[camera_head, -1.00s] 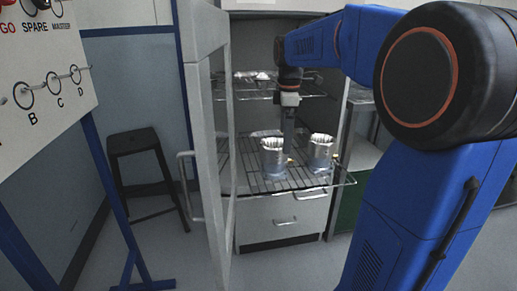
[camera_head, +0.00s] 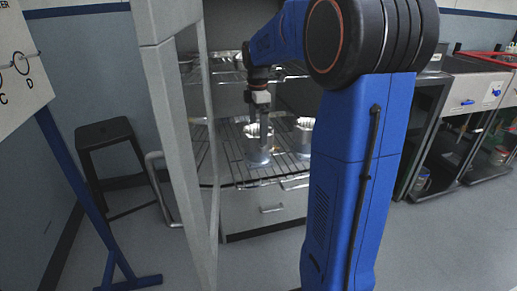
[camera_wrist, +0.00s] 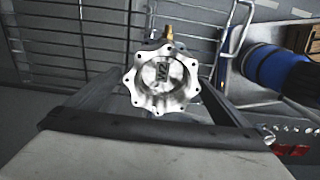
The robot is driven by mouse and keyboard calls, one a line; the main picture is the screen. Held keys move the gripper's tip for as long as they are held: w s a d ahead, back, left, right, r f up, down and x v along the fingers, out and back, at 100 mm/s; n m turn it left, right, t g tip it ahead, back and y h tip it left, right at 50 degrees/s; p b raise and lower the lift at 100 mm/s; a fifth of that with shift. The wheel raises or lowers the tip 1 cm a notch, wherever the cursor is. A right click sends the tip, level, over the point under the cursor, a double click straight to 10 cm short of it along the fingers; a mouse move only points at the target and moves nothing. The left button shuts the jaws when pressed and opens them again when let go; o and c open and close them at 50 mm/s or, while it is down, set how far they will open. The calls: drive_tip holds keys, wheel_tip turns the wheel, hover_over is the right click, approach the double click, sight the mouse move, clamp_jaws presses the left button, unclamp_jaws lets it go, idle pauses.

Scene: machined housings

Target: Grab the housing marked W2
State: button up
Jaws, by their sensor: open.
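Two metal housings with scalloped flanges stand upright on a wire rack in the open cabinet. The left housing (camera_head: 257,150) is in plain view in the head view; the right housing (camera_head: 301,136) is partly hidden by my arm. My gripper (camera_head: 263,122) points down at the left housing. In the wrist view one housing (camera_wrist: 165,78) is seen from above, with a brass fitting at its far side. A dark mark lies sideways in its bore, too small to read surely. My gripper (camera_wrist: 168,70) is open, its fingers on either side of this housing. I cannot tell whether they touch it.
The wire rack (camera_head: 235,178) sits above a drawer (camera_head: 265,208). The open cabinet door (camera_head: 172,130) stands close at left, with a stool (camera_head: 105,135) beyond it. A bench with shelves (camera_head: 475,90) stands at right.

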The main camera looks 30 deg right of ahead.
sight(259, 147)
drive_tip(key=shift+s+f, duration=0.15)
drive_tip(key=shift+f, duration=1.95)
drive_tip(key=shift+s+f, duration=0.1)
drive_tip(key=shift+f, duration=2)
drive_tip(key=shift+c, duration=0.6)
drive_tip(key=c, duration=1.5)
